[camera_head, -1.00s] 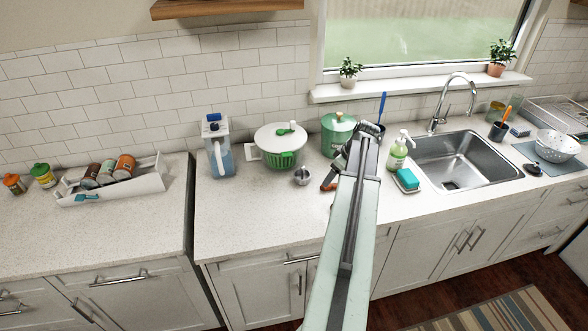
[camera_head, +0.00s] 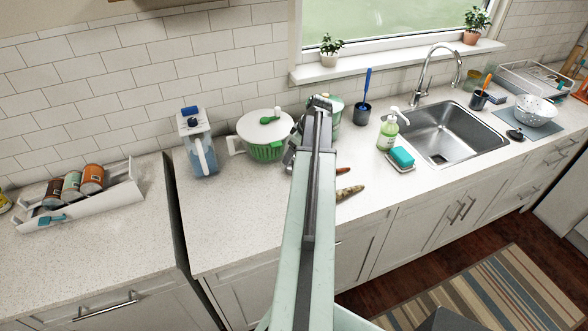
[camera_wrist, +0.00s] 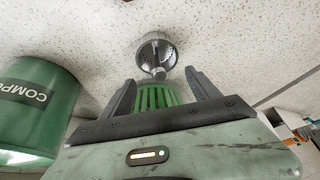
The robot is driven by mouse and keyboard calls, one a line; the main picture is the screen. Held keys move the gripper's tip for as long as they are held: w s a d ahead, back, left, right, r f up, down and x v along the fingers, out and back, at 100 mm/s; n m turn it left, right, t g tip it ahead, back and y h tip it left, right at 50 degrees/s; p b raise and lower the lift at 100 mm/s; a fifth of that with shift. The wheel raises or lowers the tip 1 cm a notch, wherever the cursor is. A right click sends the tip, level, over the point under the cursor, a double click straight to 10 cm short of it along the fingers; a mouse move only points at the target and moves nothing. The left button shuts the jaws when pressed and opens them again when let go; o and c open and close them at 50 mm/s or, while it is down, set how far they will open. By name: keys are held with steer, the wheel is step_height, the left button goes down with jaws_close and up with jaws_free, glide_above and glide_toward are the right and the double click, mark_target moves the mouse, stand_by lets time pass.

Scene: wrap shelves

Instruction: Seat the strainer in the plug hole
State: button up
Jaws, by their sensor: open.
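The metal strainer (camera_wrist: 156,52), a small round perforated cup with a central knob, sits on the speckled counter in the wrist view. It lies just beyond my gripper (camera_wrist: 160,82), whose two jaws are apart with the strainer outside them, roughly centred. In the head view my arm hides the strainer, and the jaws do not show clearly. The steel sink (camera_head: 480,140) is to the right, with its dark plug hole (camera_head: 438,158) in the basin floor.
A salad spinner (camera_head: 264,140) and green compost bin (camera_wrist: 38,105) stand close to my gripper. A jug (camera_head: 198,150) is to the left.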

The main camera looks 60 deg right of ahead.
mark_target(293, 158)
steer(key=b+x, duration=0.5)
steer(key=shift+s+f, duration=0.25)
steer(key=shift+s, duration=0.1)
steer(key=shift+r, duration=0.2)
steer(key=c, duration=1.3)
